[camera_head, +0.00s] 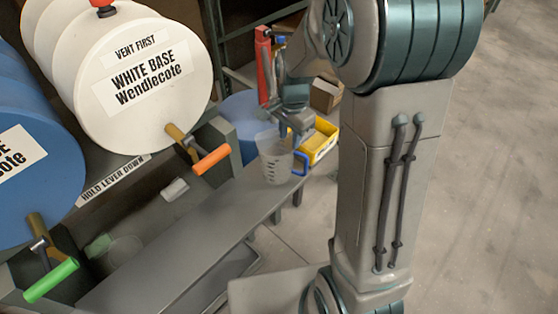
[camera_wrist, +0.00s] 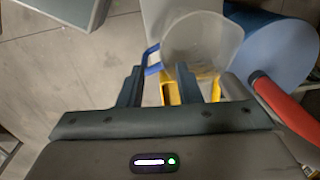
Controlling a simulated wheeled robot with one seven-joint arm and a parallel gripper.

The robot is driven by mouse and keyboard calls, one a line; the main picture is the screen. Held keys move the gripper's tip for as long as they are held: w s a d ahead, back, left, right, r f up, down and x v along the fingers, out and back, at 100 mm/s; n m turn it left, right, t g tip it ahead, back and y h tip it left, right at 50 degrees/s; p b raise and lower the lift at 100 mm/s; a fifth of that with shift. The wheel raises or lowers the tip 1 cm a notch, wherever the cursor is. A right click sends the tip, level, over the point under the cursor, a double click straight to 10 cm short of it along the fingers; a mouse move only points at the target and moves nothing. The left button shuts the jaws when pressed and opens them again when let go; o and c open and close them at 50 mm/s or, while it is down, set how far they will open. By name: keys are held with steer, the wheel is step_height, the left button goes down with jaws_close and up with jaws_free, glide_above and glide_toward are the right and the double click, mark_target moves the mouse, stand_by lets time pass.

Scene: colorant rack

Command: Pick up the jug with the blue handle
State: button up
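The clear jug (camera_head: 273,165) with measuring marks stands upright at the far end of the grey bench. Its blue handle (camera_head: 301,164) faces right. My gripper (camera_head: 296,128) is above and behind the handle side in the head view, partly hidden by my arm. In the wrist view my gripper (camera_wrist: 158,72) is open, its two dark fingers apart. The jug (camera_wrist: 203,42) lies just beyond the fingertips, with the blue handle (camera_wrist: 151,60) ahead of the gap. Nothing is held, and I cannot tell whether a finger touches the jug.
A yellow bin (camera_head: 318,146) sits behind the jug. A blue drum (camera_head: 240,112) stands behind it, left. The white drum (camera_head: 148,85) has an orange lever (camera_head: 211,159); a green lever (camera_head: 51,280) is nearer. Another clear container (camera_head: 123,253) sits below. The bench (camera_head: 190,245) is bare nearer me.

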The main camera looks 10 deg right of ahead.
steer(key=b, duration=0.2)
glide_above(286, 176)
step_height(286, 176, down, 12)
steer(key=shift+r, duration=0.25)
jaws_close()
